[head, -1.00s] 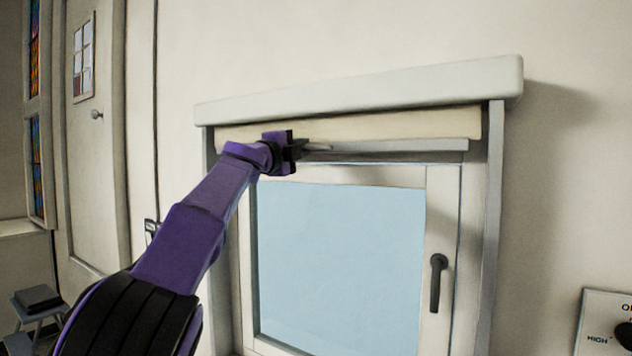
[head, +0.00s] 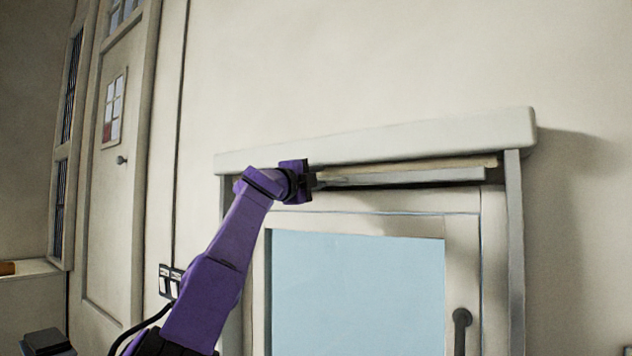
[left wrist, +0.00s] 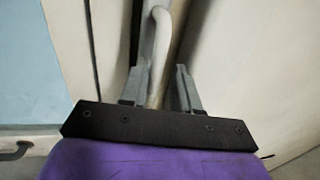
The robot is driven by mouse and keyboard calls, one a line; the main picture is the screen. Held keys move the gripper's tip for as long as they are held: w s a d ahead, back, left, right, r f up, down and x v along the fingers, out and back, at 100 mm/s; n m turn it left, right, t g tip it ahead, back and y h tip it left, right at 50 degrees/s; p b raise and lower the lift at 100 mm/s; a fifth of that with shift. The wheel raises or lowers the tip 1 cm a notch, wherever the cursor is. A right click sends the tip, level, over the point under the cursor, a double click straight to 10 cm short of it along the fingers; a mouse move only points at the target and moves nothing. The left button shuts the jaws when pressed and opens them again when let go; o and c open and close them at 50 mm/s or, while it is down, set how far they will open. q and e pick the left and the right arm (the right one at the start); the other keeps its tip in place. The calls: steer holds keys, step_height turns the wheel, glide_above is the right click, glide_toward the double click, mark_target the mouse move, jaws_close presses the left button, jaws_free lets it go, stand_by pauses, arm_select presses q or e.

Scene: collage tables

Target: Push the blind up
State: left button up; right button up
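The roller blind (head: 410,166) shows as a narrow cream strip under its white housing (head: 400,138), above the window. A grey bottom bar (head: 400,180) runs along its lower edge. My left gripper (head: 308,181) is at the left part of this bar. In the left wrist view, the two grey fingers (left wrist: 160,88) stand apart, with a pale curved handle (left wrist: 160,45) between them. A gap shows between the handle and the right finger, so I see no firm grip. My right gripper is in neither view.
The window (head: 360,290) with its dark handle (head: 461,328) lies below the blind. Grey side rails (head: 515,240) flank it. A door (head: 110,210) and a wall switch (head: 170,281) are to the left. The wall above the housing is clear.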

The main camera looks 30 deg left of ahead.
arm_select(q)
steer(key=s+f+b, duration=0.2)
steer(key=s+b, duration=0.6)
steer(key=s, duration=0.2)
steer(key=shift+s+a+b, duration=0.2)
steer(key=shift+a+b, duration=0.1)
steer(key=shift+b, duration=0.05)
steer(key=shift+w, duration=0.1)
